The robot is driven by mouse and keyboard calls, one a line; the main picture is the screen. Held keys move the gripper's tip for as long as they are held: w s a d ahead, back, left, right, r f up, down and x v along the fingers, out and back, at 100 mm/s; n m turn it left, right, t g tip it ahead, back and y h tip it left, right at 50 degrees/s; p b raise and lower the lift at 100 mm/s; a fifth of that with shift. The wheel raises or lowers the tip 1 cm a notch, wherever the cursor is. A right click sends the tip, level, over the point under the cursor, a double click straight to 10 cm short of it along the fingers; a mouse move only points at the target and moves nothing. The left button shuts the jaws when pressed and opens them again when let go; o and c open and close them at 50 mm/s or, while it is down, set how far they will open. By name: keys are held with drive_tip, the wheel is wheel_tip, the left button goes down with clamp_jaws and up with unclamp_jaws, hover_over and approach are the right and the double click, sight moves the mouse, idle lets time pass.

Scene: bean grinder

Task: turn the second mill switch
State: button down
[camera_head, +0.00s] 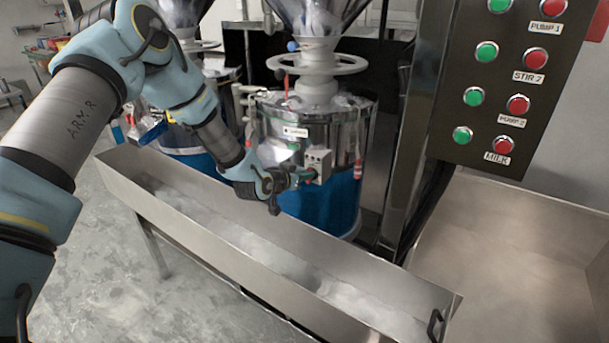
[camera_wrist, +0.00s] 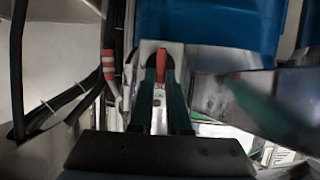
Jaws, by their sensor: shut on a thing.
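The mill switch is a small red lever (camera_wrist: 160,65) on a grey switch box (camera_head: 319,160), fixed to the front of the nearer mill (camera_head: 310,128). My gripper (camera_head: 303,177) reaches this box from the left, over the trough. In the wrist view its two green fingers (camera_wrist: 161,85) stand on either side of the red lever and are shut on it. The lever looks upright in the wrist view. In the head view the lever is hidden by the fingers.
A long steel trough (camera_head: 285,262) runs below my arm in front of the mills. Another mill (camera_head: 190,135) stands farther left. A panel with green and red buttons (camera_head: 503,75) is at the right. A red-and-white-tipped cable (camera_wrist: 109,64) hangs beside the box.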

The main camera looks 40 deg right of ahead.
drive_tip(key=shift+b, duration=0.4)
drive_tip(key=m+t+b, duration=0.2)
drive_tip(key=m+b, duration=0.1)
drive_tip(key=b, duration=0.2)
drive_tip(key=s+f+m+t+b, duration=0.1)
drive_tip(key=m+t+b, duration=0.1)
drive_tip(key=b, duration=0.4)
drive_tip(key=s+m+t+b, duration=0.1)
drive_tip(key=m+t+b, duration=0.1)
drive_tip(key=m+b, duration=0.2)
drive_tip(key=shift+d+f+m+b, duration=0.3)
drive_tip(key=shift+f+m+b, duration=0.1)
drive_tip(key=shift+b, duration=0.8)
drive_tip(key=m+t+h+b, duration=0.1)
drive_tip(key=m+b, duration=0.2)
drive_tip(key=shift+f, duration=0.15)
drive_tip(key=shift+m, duration=0.5)
drive_tip(key=c, duration=0.9)
unclamp_jaws()
drive_tip(key=shift+a, duration=0.1)
